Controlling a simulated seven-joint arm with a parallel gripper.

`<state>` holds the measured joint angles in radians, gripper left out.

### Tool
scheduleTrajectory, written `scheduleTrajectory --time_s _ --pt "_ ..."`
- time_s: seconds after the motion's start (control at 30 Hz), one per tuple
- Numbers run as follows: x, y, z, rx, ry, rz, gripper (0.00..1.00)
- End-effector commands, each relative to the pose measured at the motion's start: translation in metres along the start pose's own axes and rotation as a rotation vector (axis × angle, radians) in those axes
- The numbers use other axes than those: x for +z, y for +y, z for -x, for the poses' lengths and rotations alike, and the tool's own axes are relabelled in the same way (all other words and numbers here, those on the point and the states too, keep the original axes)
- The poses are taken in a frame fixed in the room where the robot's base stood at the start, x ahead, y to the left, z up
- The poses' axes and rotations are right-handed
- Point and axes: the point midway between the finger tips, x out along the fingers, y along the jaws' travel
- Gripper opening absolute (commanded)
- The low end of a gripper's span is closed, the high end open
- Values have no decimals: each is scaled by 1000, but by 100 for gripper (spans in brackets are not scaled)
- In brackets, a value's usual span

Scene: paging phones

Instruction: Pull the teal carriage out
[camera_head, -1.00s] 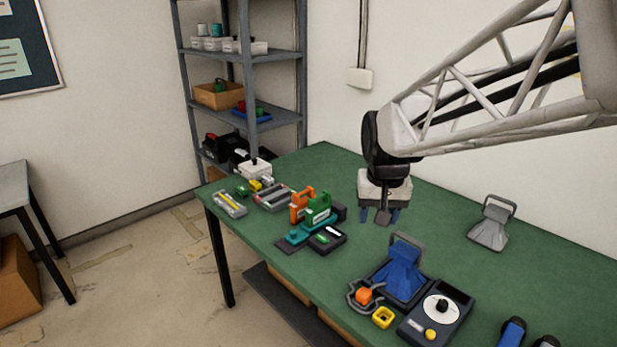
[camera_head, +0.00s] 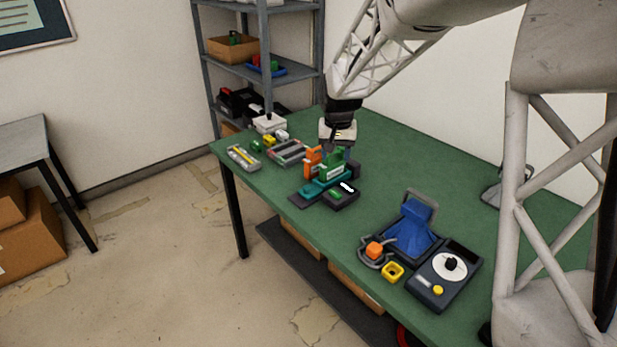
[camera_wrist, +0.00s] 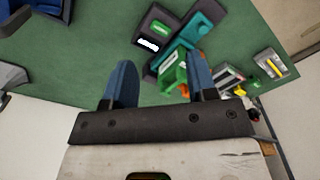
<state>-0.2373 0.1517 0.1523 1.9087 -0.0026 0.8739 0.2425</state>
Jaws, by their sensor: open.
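The teal carriage (camera_head: 316,189) sits on a dark base at the near edge of the green table, left of the middle. An upright green block (camera_head: 333,165) and an orange block (camera_head: 313,160) stand at it. My gripper (camera_head: 330,146) is just behind and above these blocks, open. In the wrist view my two blue fingers (camera_wrist: 160,78) are apart with bare table between them. The teal carriage (camera_wrist: 200,39) and green block (camera_wrist: 174,72) lie beyond the right finger, which partly hides the orange block.
A black box (camera_head: 342,198) with a green button and white label adjoins the carriage on the right. A grey tray (camera_head: 287,152) and small parts lie to its left. A blue phone-like object (camera_head: 412,226) and a dial unit (camera_head: 445,276) stand to the right. Table between is clear.

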Motion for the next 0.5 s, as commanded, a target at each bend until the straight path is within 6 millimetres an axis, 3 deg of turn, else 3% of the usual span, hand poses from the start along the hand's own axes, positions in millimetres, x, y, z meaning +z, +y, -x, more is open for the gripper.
scheduleTrajectory --time_s 0.5 --pt "-76 -72 -92 9 -45 4 52"
